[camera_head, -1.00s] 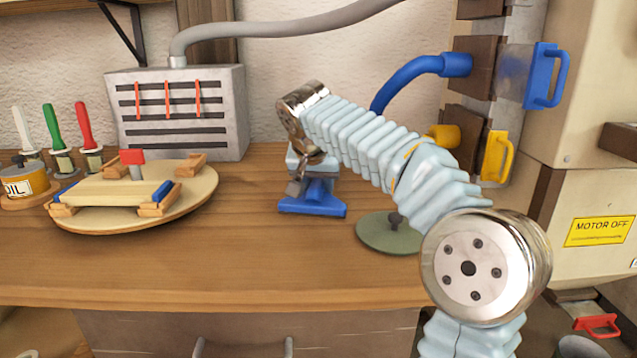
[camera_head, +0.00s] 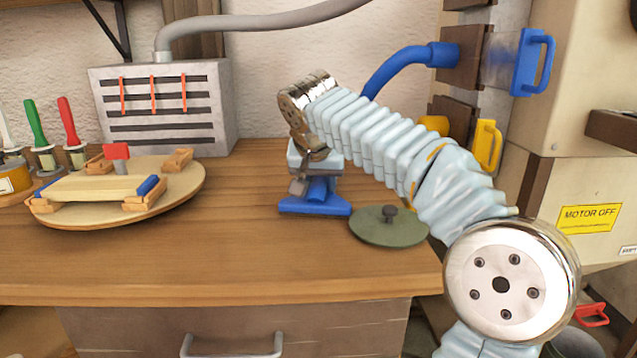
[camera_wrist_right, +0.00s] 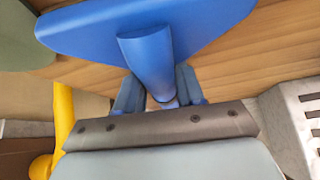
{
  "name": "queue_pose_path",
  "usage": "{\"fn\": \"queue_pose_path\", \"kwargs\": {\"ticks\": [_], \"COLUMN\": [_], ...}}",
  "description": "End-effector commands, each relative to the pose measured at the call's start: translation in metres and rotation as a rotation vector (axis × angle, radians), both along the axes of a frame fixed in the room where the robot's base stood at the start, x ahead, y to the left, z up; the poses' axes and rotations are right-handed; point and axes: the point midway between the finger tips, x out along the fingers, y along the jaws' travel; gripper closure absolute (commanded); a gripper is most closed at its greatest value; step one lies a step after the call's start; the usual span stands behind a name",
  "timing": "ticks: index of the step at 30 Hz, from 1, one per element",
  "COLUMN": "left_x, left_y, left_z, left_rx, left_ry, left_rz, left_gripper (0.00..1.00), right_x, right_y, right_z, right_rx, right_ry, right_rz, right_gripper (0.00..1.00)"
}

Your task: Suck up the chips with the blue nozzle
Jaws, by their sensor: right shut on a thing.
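The blue nozzle (camera_head: 315,206) has a wide flat head close to the bench top in the middle of the head view. My right gripper (camera_head: 308,178) is shut on its neck. The right wrist view shows the nozzle (camera_wrist_right: 148,30) large, with its tube between the two fingers of the gripper (camera_wrist_right: 157,98). I cannot tell whether the head touches the wood. A blue hose (camera_head: 405,64) runs from a wall port down behind my right arm. No chips can be made out. My left gripper is not in view.
A round wooden board (camera_head: 185,195) with a clamped lath is at the left. A green disc with a knob (camera_head: 388,228) lies right of the nozzle. A grey slotted box (camera_head: 215,100) stands behind. Blue (camera_head: 530,65) and yellow (camera_head: 487,146) gate handles are at the right. The front middle bench is clear.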

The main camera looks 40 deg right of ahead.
Motion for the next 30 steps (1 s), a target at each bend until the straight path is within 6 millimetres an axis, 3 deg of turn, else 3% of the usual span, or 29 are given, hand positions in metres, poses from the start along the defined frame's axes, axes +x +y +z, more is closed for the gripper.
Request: {"fn": "queue_pose_path", "kwargs": {"ticks": [30], "left_x": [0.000], "left_y": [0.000], "left_z": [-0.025], "left_rx": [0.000], "left_ry": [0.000], "left_rz": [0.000], "left_gripper": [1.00], "right_x": [-0.054], "right_y": [0.045], "right_z": [-0.001], "right_rx": [-0.001], "right_ry": [0.001], "right_rz": [0.002], "right_gripper": [0.87]}}
